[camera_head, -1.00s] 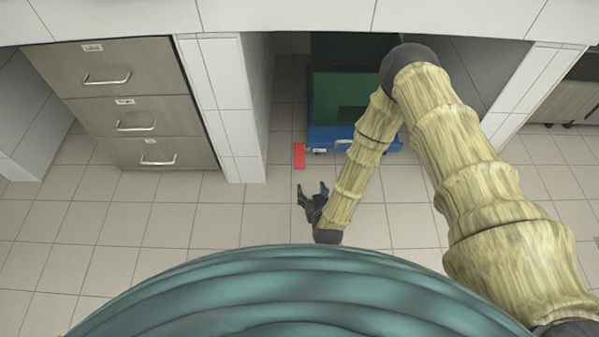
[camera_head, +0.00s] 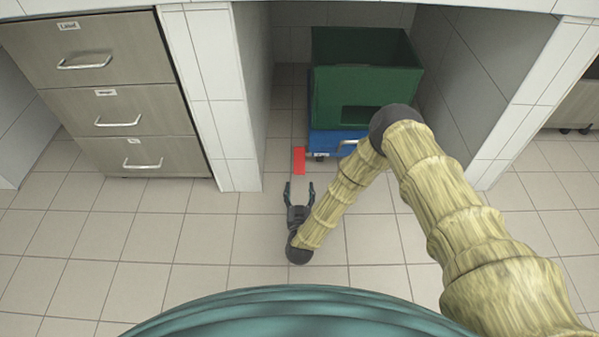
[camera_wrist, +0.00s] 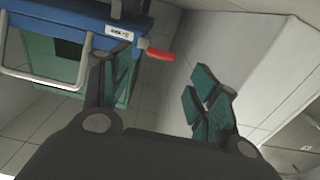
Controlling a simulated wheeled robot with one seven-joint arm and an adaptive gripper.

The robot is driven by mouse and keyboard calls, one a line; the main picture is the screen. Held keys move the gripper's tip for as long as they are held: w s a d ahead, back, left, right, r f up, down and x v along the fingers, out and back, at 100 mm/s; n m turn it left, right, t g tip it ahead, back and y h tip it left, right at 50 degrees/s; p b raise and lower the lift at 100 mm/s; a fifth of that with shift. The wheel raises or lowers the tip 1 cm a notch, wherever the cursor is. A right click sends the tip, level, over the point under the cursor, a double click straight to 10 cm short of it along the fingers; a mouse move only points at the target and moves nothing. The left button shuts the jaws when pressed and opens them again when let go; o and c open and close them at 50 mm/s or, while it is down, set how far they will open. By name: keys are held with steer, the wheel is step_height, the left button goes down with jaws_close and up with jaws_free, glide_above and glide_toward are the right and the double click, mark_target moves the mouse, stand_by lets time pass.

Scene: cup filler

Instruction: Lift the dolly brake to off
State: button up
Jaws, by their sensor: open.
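The dolly brake is a red pedal (camera_head: 299,160) at the front left corner of the blue dolly (camera_head: 330,143). In the wrist view the red pedal (camera_wrist: 160,55) sticks out to the right of the dolly's blue edge (camera_wrist: 60,30), beside a small white label (camera_wrist: 119,33) whose text is too small to read surely. My gripper (camera_head: 299,188) is open and empty, low over the floor, just in front of the pedal and pointing toward it. In the wrist view its fingers (camera_wrist: 155,85) are spread, with the pedal beyond them; they do not appear to touch it.
A green crate (camera_head: 365,80) stands on the dolly in a bay between tiled walls. The left wall (camera_head: 222,110) is close to the pedal. A drawer cabinet (camera_head: 115,95) is at the left. The floor (camera_head: 170,230) in front is clear.

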mark_target(300, 172)
steer(key=w+b, duration=0.4)
steer(key=w, duration=0.4)
steer(key=shift+w+f, duration=0.1)
steer(key=shift+w, duration=0.25)
steer(key=shift+w+b, duration=0.35)
steer(key=shift+w, duration=0.35)
jaws_close()
steer(key=shift+r, duration=0.2)
